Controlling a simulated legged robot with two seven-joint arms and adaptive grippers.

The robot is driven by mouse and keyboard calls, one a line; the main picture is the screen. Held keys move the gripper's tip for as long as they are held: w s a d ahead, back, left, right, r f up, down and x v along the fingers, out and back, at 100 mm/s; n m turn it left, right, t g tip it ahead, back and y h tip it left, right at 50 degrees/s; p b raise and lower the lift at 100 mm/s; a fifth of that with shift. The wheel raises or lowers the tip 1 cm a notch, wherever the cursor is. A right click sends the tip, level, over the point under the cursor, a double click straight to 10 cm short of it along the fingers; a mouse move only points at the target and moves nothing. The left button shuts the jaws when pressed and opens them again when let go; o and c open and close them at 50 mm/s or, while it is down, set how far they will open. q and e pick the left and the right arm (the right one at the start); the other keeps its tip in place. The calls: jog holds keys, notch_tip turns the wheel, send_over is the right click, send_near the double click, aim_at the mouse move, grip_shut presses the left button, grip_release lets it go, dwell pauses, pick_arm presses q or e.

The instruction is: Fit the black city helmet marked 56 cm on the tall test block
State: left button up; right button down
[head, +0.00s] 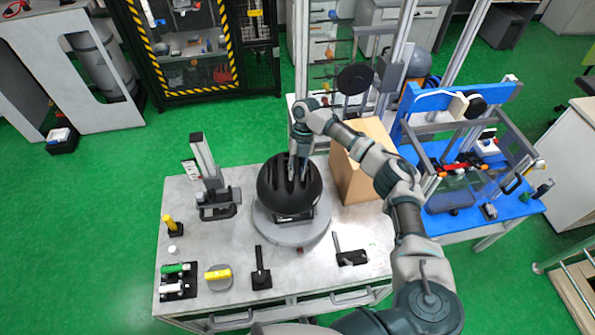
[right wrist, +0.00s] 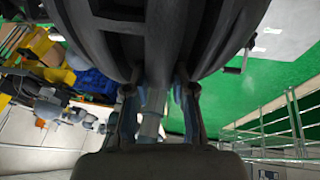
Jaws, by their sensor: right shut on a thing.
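The black helmet (head: 289,190), with long vents in its shell, is over the round grey plate (head: 262,226) on the table. Its dark shell (right wrist: 215,35) fills the top of the right wrist view. My right gripper (head: 298,172) reaches down onto the helmet's crown from behind and is shut on it. Its fingers (right wrist: 158,95) meet the shell in the right wrist view. No test block shows; whatever is under the helmet is hidden, and I cannot tell if it rests on something. The 56 cm mark is not readable. My left gripper is not in view.
A tan box (head: 361,165) stands close right of the helmet. A grey upright device (head: 210,180) stands to the left. A yellow-topped tool (head: 217,276) and black stands (head: 261,268) (head: 349,252) are along the front. A blue bench (head: 480,217) is at right.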

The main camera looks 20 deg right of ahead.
jog(key=c, duration=0.9)
grip_release()
jog(key=shift+d, duration=0.1)
jog(key=c, duration=0.3)
jog(key=shift+c, duration=0.2)
jog(key=shift+r, duration=0.1)
jog(key=shift+r+p, duration=0.95)
jog(key=shift+r, duration=0.05)
jog(key=shift+r+p, duration=2.1)
jog(key=shift+r, duration=0.45)
